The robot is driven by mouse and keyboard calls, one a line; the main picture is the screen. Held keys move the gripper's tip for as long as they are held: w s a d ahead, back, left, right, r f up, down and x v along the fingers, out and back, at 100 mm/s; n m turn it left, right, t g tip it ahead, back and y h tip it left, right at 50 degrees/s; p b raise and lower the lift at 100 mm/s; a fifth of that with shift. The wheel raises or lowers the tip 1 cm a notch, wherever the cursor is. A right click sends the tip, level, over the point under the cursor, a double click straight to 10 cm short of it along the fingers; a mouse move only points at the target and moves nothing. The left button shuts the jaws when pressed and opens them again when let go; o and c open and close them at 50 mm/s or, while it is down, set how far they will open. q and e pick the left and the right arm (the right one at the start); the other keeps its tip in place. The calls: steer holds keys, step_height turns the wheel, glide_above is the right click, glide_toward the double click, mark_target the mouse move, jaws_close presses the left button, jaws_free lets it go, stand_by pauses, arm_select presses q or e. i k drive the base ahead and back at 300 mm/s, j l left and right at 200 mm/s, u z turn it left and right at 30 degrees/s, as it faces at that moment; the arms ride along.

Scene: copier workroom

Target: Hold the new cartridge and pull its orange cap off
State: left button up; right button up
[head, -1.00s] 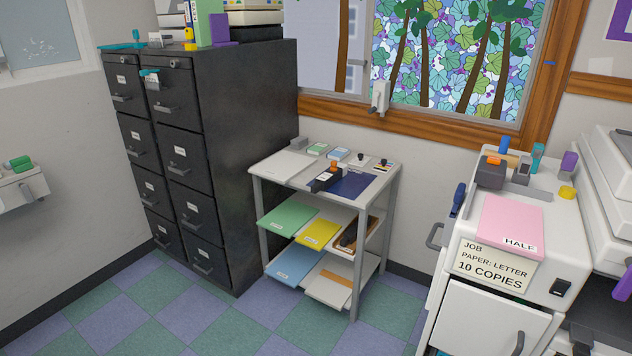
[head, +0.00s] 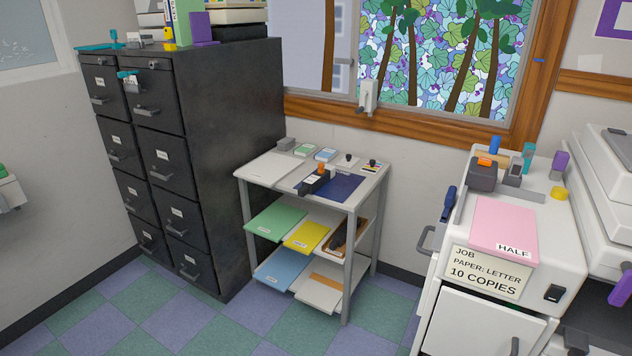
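A small black cartridge (head: 313,183) with a white label and an orange cap (head: 321,168) on its upper end lies on top of the grey shelf cart (head: 358,204). It sits at the left edge of a dark blue mat (head: 345,187). Neither gripper shows in the head view, and nothing touches the cartridge.
Papers, small boxes and stamps share the cart top. A black filing cabinet (head: 235,130) stands left of the cart. A white cabinet with a pink pad (head: 505,228) and a job card (head: 485,272) stands at right. Checkered floor (head: 190,320) is open in front.

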mark_target(313, 183)
steer(key=i+j+z, duration=0.1)
steer(key=i+j, duration=0.15)
steer(key=i, duration=0.15)
steer(key=i+j+z, duration=0.1)
steer(key=i+j, duration=0.2)
steer(key=i, duration=0.15)
